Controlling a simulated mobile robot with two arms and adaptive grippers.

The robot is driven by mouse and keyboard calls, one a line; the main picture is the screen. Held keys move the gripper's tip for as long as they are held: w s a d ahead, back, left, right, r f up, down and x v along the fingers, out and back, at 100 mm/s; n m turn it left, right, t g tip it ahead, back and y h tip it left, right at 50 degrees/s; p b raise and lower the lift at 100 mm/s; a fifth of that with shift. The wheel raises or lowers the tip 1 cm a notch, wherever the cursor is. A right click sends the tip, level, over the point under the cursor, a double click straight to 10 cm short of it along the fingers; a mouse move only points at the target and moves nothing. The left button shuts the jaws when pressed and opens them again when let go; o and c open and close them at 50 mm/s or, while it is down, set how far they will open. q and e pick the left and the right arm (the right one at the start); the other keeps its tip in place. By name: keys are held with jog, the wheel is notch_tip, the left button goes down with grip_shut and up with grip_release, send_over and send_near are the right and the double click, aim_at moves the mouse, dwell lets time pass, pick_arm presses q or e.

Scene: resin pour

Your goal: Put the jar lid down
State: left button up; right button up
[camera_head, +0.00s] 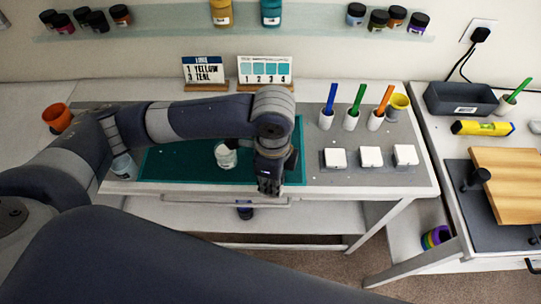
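My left gripper (269,187) points down over the right part of the teal mat (190,165), near its front edge. Its fingers are dark and close together, and I cannot tell whether they are open or shut. No jar lid can be made out; anything between the fingers is hidden. A small pale, clear jar (226,157) stands on the mat just left of the gripper, apart from the fingertips. Its top is partly hidden by my arm. My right gripper is not in view.
White square blocks (335,158) and cups with coloured handles (350,121) stand right of the mat. A pale blue container (123,167) and an orange cup (58,117) are at the left. Sign cards (265,71) stand behind. A side table holds a wooden board (508,180).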

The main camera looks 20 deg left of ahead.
pick_arm(q)
jog(key=w+a, duration=0.1)
jog(key=w, duration=0.1)
jog(key=w+a+p, duration=0.1)
jog(key=w, duration=0.2)
jog(key=w+a, duration=0.1)
jog(key=w, duration=0.2)
jog(key=shift+w+a+f+p, duration=0.15)
jog(key=shift+f+p, duration=0.2)
jog(key=shift+f, duration=0.05)
notch_tip(320, 180, down, 3)
jog(key=shift+r+p, duration=0.1)
jog(key=shift+p, duration=0.55)
jog(key=shift+f, duration=0.35)
jog(key=shift+f, duration=0.15)
jog(key=o, duration=0.7)
jog(key=shift+o, duration=0.2)
